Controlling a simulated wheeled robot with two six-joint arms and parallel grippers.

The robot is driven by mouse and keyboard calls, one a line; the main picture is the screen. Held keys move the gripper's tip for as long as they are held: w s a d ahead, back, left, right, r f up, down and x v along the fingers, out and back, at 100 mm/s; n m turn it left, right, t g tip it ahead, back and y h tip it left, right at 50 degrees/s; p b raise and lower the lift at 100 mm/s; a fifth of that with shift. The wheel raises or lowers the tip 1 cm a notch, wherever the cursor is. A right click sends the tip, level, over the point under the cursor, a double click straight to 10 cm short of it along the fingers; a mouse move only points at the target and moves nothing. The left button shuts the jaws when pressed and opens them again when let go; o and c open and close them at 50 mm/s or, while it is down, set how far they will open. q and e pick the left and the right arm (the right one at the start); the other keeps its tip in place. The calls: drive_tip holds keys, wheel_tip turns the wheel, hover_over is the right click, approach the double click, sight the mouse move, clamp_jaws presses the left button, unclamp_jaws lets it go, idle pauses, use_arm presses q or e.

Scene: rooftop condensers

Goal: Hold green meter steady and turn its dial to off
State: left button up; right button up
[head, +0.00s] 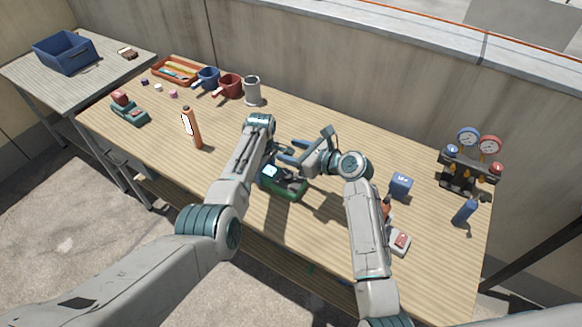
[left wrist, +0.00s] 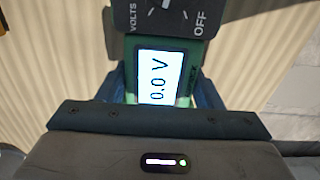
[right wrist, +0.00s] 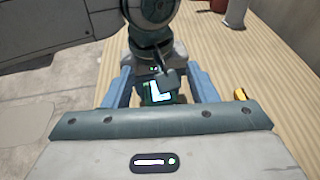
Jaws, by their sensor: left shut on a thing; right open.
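The green meter (head: 291,192) is on the wooden table, below my two grippers in the head view. My left gripper (left wrist: 165,88) is shut on it, one blue finger on each side of the body. In the left wrist view the meter's lit screen (left wrist: 160,78) reads 0.0 V. Its dark dial panel (left wrist: 170,18), marked VOLTS and OFF, is cut off by the top edge, so I cannot tell the dial's setting. My right gripper (head: 292,156) is open above the meter. The right wrist view shows the screen (right wrist: 158,92) between its blue fingers, with no visible grip.
A blue box (head: 401,186), a gauge manifold (head: 468,168), a blue bottle (head: 464,212) and a red-grey device (head: 399,241) stand to the right. The table between canister and meter is largely clear.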

sight(289, 175)
drive_tip(key=s+d+f+m+t+h, duration=0.25)
drive_tip(key=s+d+f, duration=0.3)
drive_tip(key=s, duration=0.35)
drive_tip(key=shift+g+h, duration=0.35)
drive_tip(key=shift+g, duration=0.1)
drive_tip(key=x, duration=0.8)
drive_tip(key=f+x, duration=0.1)
drive_tip(key=x, duration=0.3)
drive_tip(key=shift+s, duration=0.1)
drive_tip(key=c, duration=1)
